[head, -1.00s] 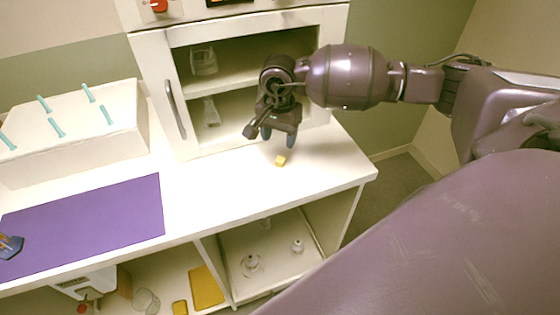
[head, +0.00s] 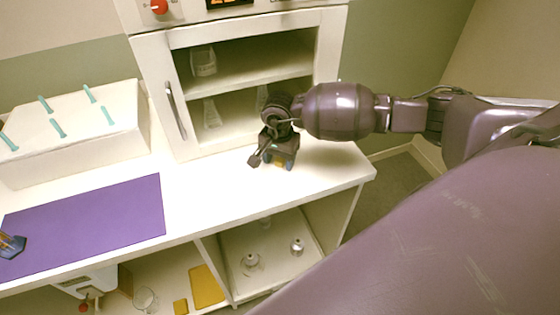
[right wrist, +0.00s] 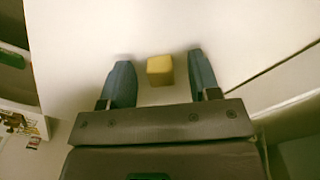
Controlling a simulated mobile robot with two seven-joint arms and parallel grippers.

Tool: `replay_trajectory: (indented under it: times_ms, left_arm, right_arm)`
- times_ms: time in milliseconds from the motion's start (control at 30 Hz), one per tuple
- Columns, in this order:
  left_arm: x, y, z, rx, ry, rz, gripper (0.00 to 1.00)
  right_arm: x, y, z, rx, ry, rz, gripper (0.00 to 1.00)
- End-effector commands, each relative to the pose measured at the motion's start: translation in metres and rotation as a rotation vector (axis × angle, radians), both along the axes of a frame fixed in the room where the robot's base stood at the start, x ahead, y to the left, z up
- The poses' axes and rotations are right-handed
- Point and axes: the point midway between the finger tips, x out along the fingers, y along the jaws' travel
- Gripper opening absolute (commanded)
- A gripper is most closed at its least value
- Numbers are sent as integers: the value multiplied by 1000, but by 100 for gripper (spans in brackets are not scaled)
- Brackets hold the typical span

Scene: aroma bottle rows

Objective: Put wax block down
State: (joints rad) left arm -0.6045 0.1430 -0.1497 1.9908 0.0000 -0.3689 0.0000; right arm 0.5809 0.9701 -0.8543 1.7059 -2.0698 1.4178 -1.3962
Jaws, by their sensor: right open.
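My left gripper is not in view.
The cabinet (head: 182,138) with glassware on its shelves stands close behind the gripper. A purple mat (head: 90,220) and a white box with teal pegs (head: 80,150) are on the left. The counter's right end is close.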

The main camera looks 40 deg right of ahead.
Motion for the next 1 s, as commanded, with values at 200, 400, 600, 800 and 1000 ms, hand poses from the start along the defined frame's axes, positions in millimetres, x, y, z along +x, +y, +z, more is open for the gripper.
replay_trajectory:
  times_ms: [200, 400, 600, 800, 1000]
  left_arm:
    - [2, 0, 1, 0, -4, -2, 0]
    - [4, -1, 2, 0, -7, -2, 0]
    - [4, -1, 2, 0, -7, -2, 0]
    - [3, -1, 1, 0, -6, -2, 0]
    - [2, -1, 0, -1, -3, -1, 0]
  right_arm:
    - [0, 0, 0, 0, 0, 0, 26]
    - [0, 0, 0, 0, 0, 0, 3]
    - [0, 0, 1, 0, 0, 0, 0]
    - [0, 0, 8, 1, -1, 1, 0]
    - [1, 0, 40, -1, -4, 1, 0]
